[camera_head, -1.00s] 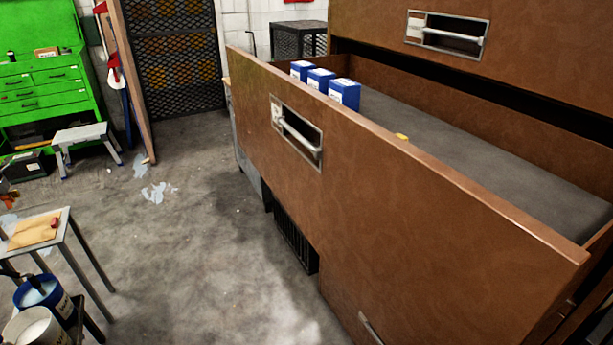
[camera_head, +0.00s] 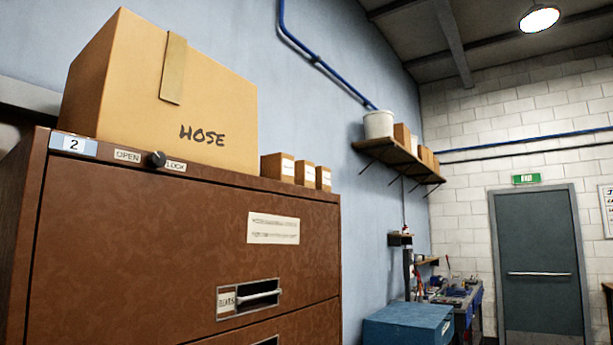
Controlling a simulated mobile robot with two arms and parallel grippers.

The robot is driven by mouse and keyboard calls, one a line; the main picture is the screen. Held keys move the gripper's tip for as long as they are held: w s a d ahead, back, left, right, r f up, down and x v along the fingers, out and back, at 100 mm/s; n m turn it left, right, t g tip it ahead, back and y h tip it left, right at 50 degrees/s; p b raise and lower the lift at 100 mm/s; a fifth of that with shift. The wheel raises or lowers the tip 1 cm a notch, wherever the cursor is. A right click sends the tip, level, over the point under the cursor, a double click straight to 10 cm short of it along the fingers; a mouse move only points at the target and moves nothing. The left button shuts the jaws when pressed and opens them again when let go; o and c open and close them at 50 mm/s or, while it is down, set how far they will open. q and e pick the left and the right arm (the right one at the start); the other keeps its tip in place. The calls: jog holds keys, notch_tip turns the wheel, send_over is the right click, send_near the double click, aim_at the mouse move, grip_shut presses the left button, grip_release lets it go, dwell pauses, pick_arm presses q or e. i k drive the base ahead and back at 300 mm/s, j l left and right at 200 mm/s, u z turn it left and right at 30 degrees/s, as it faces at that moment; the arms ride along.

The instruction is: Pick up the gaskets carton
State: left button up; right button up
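No carton in view can be read as gaskets. Three small brown cartons stand in a row on top of the brown cabinet (camera_head: 150,245): a left one (camera_head: 277,167), a middle one (camera_head: 305,173) and a right one (camera_head: 323,179). Each has a white label too small to read. A large cardboard box marked HOSE (camera_head: 150,100) stands on the same top, left of them. Neither of my grippers shows in the head view.
The cabinet has a recessed handle (camera_head: 250,297) and an OPEN/LOCK knob (camera_head: 157,159). A wall shelf (camera_head: 400,160) holds a white bucket (camera_head: 379,124) and more cartons. A blue chest (camera_head: 408,325) stands below. A grey door (camera_head: 540,262) is at the right.

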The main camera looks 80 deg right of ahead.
aim_at(278, 166)
jog(key=l+z, duration=0.2)
jog(key=z, duration=2.15)
jog(key=k+l, duration=0.05)
jog(key=l, duration=0.05)
